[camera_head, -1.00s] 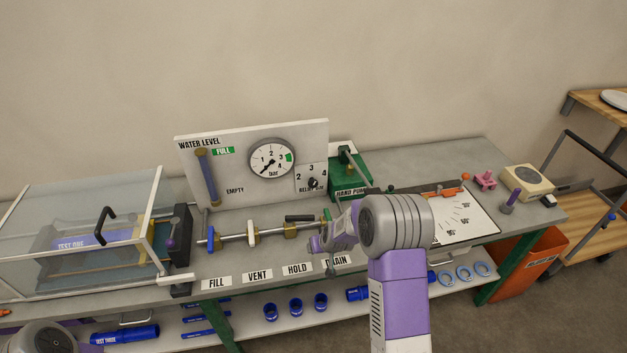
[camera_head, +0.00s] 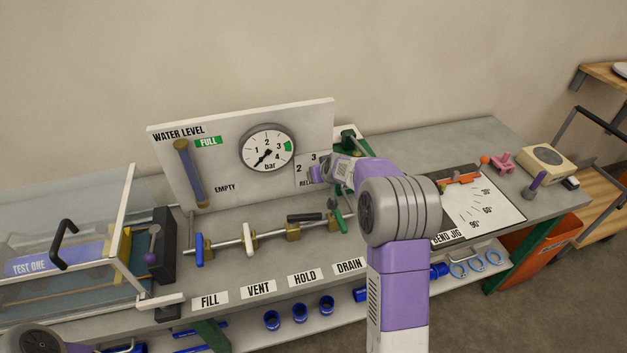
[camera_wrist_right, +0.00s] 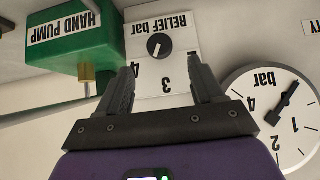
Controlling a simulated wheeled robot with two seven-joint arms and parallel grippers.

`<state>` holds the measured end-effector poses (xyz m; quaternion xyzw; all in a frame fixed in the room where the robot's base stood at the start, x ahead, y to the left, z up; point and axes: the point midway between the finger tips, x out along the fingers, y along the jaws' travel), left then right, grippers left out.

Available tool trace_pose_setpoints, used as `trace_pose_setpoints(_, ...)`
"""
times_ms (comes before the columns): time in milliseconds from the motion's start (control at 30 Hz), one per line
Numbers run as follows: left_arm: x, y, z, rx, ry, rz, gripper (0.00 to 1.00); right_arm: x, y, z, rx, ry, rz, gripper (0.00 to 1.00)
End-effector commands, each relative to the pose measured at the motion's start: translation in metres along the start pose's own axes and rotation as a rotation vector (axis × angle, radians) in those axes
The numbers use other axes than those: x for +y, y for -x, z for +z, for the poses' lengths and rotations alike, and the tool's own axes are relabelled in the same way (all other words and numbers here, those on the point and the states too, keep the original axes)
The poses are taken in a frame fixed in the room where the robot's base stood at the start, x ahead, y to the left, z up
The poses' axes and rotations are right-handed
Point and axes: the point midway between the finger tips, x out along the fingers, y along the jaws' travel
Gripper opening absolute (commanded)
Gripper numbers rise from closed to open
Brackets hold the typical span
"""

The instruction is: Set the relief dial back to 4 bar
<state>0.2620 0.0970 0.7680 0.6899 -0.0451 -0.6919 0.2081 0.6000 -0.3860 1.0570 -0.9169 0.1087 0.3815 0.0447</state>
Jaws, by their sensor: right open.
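The relief dial (camera_wrist_right: 160,45) is a round black knob on a white plate marked RELIEF bar, upside down in the right wrist view. Its small light mark seems to point between the 3 and the 4; I cannot read it exactly. My right gripper (camera_wrist_right: 160,76) is open and empty, its two fingers either side of the plate's figures, pointing at the dial and apart from it. In the head view my right gripper (camera_head: 316,173) is in front of the relief plate (camera_head: 303,168) and hides the knob. My left gripper is not in view.
A round pressure gauge (camera_head: 267,148) is on the same white board (camera_head: 235,175), left of the dial. The green hand pump (camera_wrist_right: 75,42) is close on the dial's other side. A pipe with valve handles (camera_head: 249,238) runs below the board.

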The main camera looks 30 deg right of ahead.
Motion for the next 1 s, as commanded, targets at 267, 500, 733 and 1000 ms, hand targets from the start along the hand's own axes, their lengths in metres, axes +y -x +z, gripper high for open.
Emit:
trace_pose_setpoints(267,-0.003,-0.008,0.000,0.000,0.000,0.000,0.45,0.001,-0.029,0.004,-0.001,-0.001,0.002,0.67)
trace_pose_setpoints(500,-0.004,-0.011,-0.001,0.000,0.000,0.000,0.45,0.001,-0.065,0.004,-0.001,-0.001,0.002,0.67)
trace_pose_setpoints(733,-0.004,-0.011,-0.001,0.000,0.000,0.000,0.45,0.000,-0.078,0.003,0.001,0.000,0.000,0.67)
trace_pose_setpoints(1000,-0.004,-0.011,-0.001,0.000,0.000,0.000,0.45,0.000,-0.079,0.003,0.001,0.000,0.000,0.61)
